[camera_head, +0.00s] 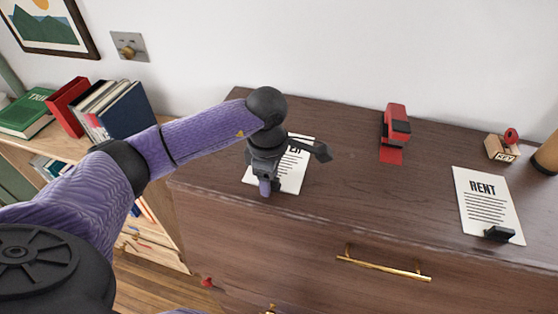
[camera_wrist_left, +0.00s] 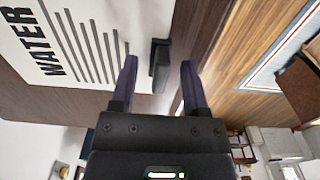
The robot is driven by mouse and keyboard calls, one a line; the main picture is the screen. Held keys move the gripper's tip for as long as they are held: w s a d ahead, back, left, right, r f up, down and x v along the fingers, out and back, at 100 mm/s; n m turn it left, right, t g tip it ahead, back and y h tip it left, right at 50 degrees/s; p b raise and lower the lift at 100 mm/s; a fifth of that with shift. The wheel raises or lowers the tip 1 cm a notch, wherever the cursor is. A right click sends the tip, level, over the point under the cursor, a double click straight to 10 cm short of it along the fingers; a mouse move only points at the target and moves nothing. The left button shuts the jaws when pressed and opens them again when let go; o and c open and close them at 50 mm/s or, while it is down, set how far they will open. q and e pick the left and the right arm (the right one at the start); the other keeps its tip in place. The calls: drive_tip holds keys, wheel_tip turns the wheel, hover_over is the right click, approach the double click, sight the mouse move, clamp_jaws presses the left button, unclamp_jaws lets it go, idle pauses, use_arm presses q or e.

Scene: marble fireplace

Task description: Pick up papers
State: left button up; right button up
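The paper headed WATER (camera_wrist_left: 75,45) lies on the dark wooden dresser top, with a black clip (camera_wrist_left: 160,62) at its edge. In the head view this paper (camera_head: 297,172) is partly hidden under my left gripper. My left gripper (camera_head: 265,188) is above the near edge of the paper. In the left wrist view its two fingers (camera_wrist_left: 159,75) are apart, with the clip between them and visible gaps to both sides. A second paper headed RENT (camera_head: 484,200) lies to the right, with a black clip (camera_head: 499,234) at its near edge. My right gripper does not show.
A red stapler-like object (camera_head: 395,130) stands between the papers, farther back. A small wooden box with a red piece (camera_head: 502,147) is at the back right. Books (camera_head: 125,108) stand on a shelf at left. The dresser (camera_head: 360,200) is clear between the papers.

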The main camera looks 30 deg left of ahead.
use_arm(q)
clamp_jaws()
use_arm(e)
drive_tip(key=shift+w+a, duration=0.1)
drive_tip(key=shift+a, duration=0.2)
